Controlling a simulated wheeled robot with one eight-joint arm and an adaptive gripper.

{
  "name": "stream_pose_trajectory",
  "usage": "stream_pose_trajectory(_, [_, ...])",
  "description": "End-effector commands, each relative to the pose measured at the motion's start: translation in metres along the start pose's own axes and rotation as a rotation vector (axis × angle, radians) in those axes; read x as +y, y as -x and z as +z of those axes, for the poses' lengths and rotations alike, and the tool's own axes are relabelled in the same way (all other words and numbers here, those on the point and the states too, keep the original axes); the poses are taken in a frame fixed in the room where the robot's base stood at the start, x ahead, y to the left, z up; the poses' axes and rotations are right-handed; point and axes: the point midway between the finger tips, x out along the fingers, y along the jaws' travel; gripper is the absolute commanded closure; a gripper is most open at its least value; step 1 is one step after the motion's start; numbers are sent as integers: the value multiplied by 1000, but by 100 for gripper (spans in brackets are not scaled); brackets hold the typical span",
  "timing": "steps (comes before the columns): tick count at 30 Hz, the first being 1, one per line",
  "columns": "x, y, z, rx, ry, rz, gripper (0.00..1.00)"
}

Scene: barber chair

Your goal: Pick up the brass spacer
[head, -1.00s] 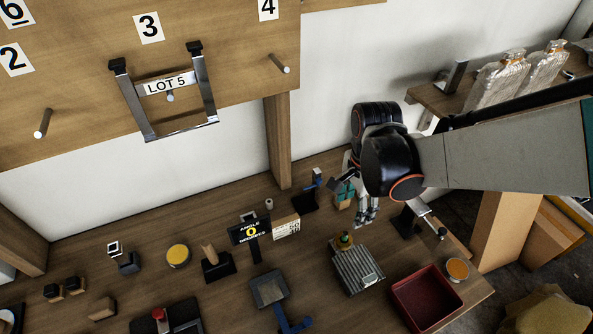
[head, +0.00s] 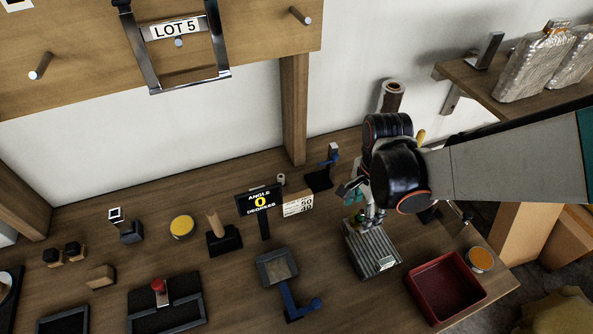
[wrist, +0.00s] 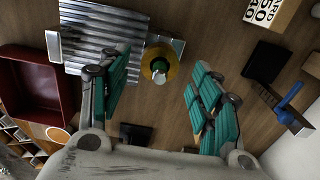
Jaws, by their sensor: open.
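The brass spacer appears to be the round yellow-gold ring (wrist: 147,64) in the wrist view, with a pale green-and-white peg top in its middle. It sits on a metal plate at the end of a ribbed grey block (wrist: 105,48). My gripper (wrist: 160,76) is open, with its teal-padded fingers on either side of the ring and apart from it in the picture. Their height above it is hard to tell. In the head view my gripper (head: 360,208) hangs at the far end of the ribbed block (head: 372,250) and hides the ring.
A red tray (head: 447,287) stands right of the block, with a round orange-topped tin (head: 480,259) beside it. An angle display (head: 260,202) and a printed box (head: 297,204) stand to the left. A dark stand with a blue part (head: 322,178) is behind.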

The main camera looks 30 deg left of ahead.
Motion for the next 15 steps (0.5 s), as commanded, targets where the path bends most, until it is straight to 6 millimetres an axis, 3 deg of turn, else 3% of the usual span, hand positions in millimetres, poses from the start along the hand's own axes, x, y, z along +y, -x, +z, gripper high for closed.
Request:
stream_pose_trajectory(1, [-1, -13, -1, 0, 1, 0, 42])
stream_pose_trajectory(5, [-1, -29, -1, 0, 1, 0, 42])
stream_pose_trajectory(13, [-1, -30, -2, 0, -1, 0, 42])
stream_pose_trajectory(14, [0, -30, -2, 0, -1, 0, 44])
stream_pose_trajectory(15, [0, -30, -2, 0, -1, 0, 53])
